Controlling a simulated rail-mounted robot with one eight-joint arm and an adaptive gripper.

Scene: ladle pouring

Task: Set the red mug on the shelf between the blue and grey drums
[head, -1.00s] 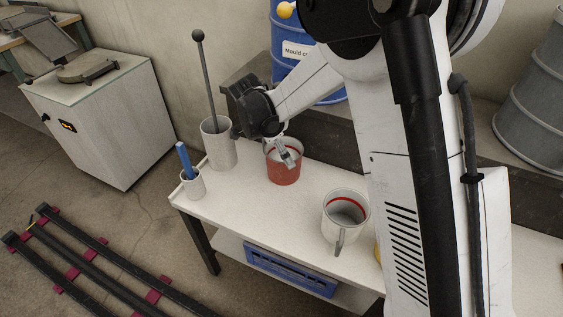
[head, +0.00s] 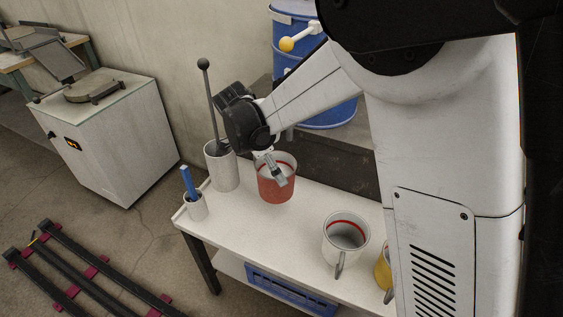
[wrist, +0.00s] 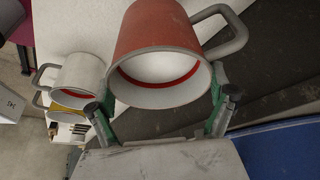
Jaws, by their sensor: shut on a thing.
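The red mug (head: 277,188) is in my gripper (head: 274,168) over the left part of the white table, next to the pale canister. It looks upright; the head view does not clearly show whether its base is off the table. In the wrist view the red mug (wrist: 165,32) sits between the two green-padded fingers, its open rim towards the camera and its grey handle to the right. The dark shelf (head: 335,157) runs behind the table. The blue drum (head: 290,62) stands on it, partly hidden by my arm. The grey drum is not in view now.
On the white table (head: 290,222) stand a pale canister (head: 221,170) with a tall black-knobbed rod, a small cup (head: 195,208) holding a blue stick, a white mug (head: 335,245) and a partly hidden yellow mug (head: 382,270). A blue crate (head: 290,288) is below.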

